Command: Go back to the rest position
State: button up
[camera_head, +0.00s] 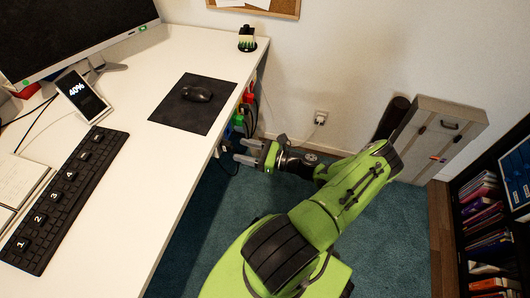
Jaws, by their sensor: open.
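My gripper (250,151) is at the end of my green arm, beside the right edge of the white desk (130,170). Its two grey fingers point left toward the desk edge and stand apart, with nothing seen between them. My arm reaches from the bottom middle of the view up to the right, then bends back left to the gripper.
The desk holds a monitor (70,30), a phone-like screen (82,95), a keyboard (68,190) and a mouse (196,93) on a dark mat (180,115). A case (430,140) leans at the wall. A bookshelf (490,200) stands right. Teal carpet (390,245) is open between.

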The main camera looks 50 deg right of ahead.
jog(key=v, duration=1.1)
jog(key=shift+p, duration=0.4)
jog(key=shift+a, duration=0.1)
